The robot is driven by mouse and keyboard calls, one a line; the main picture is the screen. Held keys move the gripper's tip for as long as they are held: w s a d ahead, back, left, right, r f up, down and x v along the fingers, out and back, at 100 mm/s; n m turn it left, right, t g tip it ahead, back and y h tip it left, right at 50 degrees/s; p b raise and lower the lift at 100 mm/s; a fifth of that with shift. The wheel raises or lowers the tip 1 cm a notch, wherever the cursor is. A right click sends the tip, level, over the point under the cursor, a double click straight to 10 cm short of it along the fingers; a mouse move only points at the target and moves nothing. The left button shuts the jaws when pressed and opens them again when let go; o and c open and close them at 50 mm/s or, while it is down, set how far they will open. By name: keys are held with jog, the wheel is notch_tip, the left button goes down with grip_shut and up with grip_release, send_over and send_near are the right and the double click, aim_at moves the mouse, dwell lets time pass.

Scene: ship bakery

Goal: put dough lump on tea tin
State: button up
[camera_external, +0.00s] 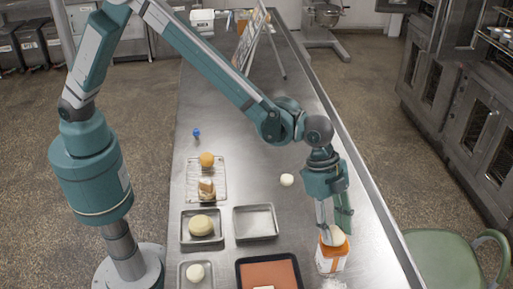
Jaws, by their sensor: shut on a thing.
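My gripper (334,228) points down at the right side of the steel table, shut on a pale, rounded dough lump (337,239). The lump is right over the top of an orange and white container (331,261), which looks like the tea tin. The lump and the container's top overlap in this view, and I cannot tell whether they touch or a small gap is left. The fingers hide part of the lump.
A small pale lump (287,180) lies on the bare table. A tray (235,223) is empty; other trays hold a larger lump (201,225) and a small one (195,272). An orange-brown ball (207,160) sits on a wire rack. A dark-rimmed tray (241,280) stands left of the container.

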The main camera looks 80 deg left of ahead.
jog(key=shift+f, duration=0.25)
jog(key=shift+f, duration=0.2)
jog(key=o, duration=0.9)
jog(key=shift+r, duration=0.25)
jog(key=v, duration=1.2)
jog(key=shift+b, duration=0.45)
